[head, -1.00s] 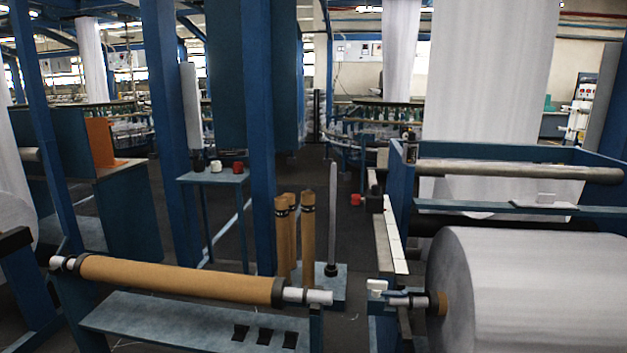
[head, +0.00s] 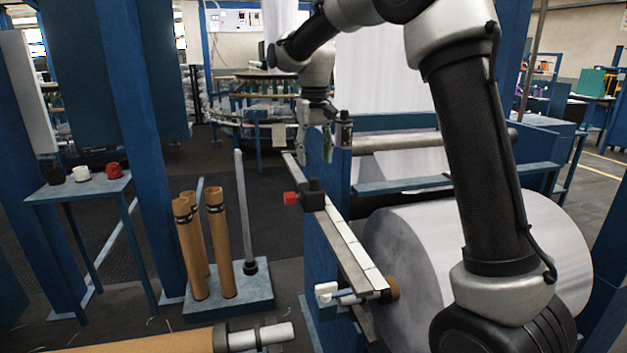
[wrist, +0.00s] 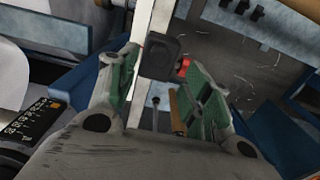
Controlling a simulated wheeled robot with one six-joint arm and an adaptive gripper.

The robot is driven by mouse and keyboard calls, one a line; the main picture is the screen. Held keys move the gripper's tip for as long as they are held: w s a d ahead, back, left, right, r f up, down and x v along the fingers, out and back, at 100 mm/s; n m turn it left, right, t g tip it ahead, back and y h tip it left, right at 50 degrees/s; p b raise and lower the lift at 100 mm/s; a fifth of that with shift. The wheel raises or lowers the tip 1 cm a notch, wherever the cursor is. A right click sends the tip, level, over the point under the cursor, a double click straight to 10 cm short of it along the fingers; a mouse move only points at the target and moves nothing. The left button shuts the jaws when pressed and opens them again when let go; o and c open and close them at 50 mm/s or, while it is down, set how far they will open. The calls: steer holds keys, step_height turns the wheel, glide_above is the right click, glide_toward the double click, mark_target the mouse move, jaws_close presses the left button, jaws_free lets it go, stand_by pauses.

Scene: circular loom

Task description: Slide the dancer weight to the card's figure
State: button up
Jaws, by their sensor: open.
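The dancer weight, a dark block (head: 313,196) with a red knob (head: 291,198), sits on a long pale bar (head: 345,240) beside the roll frame. My gripper (head: 315,155) is open and empty, pointing down, above and apart from the block in the head view. In the wrist view, the block (wrist: 158,57) shows between the two green-padded fingertips (wrist: 163,62), with its red knob (wrist: 184,66) close to the right finger. The bar's markings are too small to read. I cannot make out the card for certain.
A large white fabric roll (head: 410,240) lies in the blue frame (head: 328,220) right of the bar. Brown tubes (head: 222,250) and a grey post (head: 245,210) stand on a blue base to the left. A small table (head: 85,187) holds several spools. A dark printed panel (wrist: 30,125) shows in the wrist view.

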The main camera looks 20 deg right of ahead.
mark_target(314, 178)
step_height(314, 178, down, 8)
steer(key=shift+r, duration=0.25)
steer(key=shift+c, duration=0.2)
jaws_close()
